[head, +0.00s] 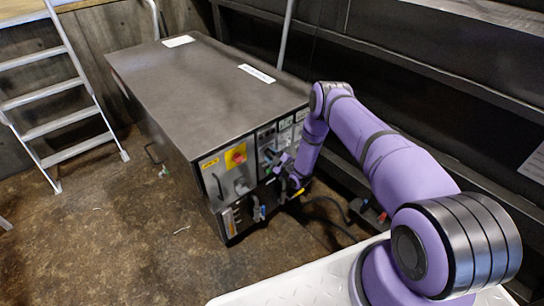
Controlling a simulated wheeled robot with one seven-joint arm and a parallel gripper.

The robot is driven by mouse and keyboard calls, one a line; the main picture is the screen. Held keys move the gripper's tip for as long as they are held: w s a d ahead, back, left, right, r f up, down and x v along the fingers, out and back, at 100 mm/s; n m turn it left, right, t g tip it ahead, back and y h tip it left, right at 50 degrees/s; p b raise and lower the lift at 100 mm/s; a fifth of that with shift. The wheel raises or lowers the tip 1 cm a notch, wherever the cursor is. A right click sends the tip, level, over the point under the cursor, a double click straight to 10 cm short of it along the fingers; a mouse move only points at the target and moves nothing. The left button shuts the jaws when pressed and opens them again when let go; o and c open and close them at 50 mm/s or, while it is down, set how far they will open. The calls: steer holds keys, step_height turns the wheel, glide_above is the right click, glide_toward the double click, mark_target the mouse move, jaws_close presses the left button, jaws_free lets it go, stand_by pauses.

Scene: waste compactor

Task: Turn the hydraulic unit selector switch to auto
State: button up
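The hydraulic unit (205,95) is a large dark grey box on the floor, left of my arm. Its front face carries a control panel (219,165) with a red rotary knob on a yellow plate (236,156) and several small controls to the right of it. My gripper (279,164) is at the right part of this panel, close in front of it. The selector switch cannot be made out; it is too small or hidden behind my gripper. Whether my gripper touches the panel, and how its fingers stand, is too small to tell.
Hoses and connectors (258,210) stick out low on the unit's front, and a dark cable (330,212) lies on the floor to the right. A metal ladder (62,110) stands at the left. A dark ribbed wall (400,75) runs behind my arm. The brown floor at front left is mostly clear.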

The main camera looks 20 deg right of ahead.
steer(key=c, duration=0.6)
steer(key=shift+o, duration=0.2)
steer(key=m, duration=0.3)
steer(key=shift+m, duration=0.4)
steer(key=m, duration=0.3)
steer(key=shift+d+m, duration=0.15)
steer(key=shift+m, duration=0.15)
steer(key=m, duration=0.5)
steer(key=shift+d, duration=0.1)
steer(key=shift+w+f+m, duration=0.1)
steer(key=shift+m, duration=2.7)
steer(key=shift+d, duration=0.1)
